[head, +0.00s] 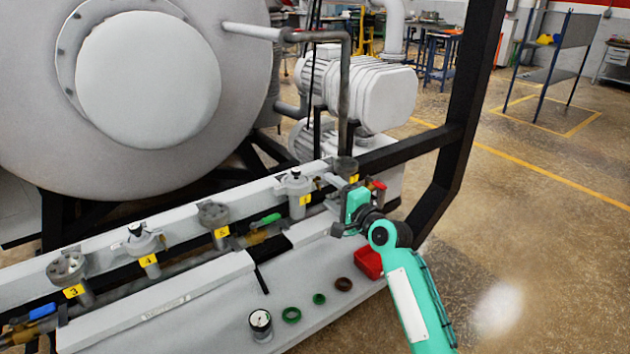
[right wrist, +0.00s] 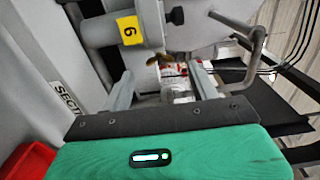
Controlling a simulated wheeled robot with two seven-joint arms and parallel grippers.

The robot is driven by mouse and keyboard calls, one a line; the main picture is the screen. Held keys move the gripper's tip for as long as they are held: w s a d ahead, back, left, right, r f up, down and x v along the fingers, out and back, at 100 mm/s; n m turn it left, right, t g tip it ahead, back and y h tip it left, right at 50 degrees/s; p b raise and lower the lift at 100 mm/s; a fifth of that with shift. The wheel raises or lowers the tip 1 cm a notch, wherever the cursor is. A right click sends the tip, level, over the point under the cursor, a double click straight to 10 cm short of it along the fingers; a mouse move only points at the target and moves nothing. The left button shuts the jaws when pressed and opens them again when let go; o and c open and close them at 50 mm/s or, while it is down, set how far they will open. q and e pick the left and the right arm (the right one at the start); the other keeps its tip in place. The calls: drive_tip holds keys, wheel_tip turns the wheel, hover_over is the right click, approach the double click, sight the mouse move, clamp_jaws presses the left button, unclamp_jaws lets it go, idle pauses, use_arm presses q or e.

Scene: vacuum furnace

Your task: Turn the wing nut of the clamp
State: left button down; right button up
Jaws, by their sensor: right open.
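A small brass-coloured wing nut (right wrist: 165,60) shows beyond and between the fingertips, to the right of the tag 6 (right wrist: 128,30). I cannot make out contact with the fingers. The clamp body is hard to tell apart from the grey fitting. In the head view the gripper hides the wing nut. My left gripper is not in view.
A red bin (head: 368,262) stands below my right gripper. A black frame post (head: 462,120) rises to the right of the arm.

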sight(318, 183)
drive_tip(key=x, duration=0.7)
drive_tip(key=shift+w+a, duration=0.25)
drive_tip(key=shift+w, duration=0.05)
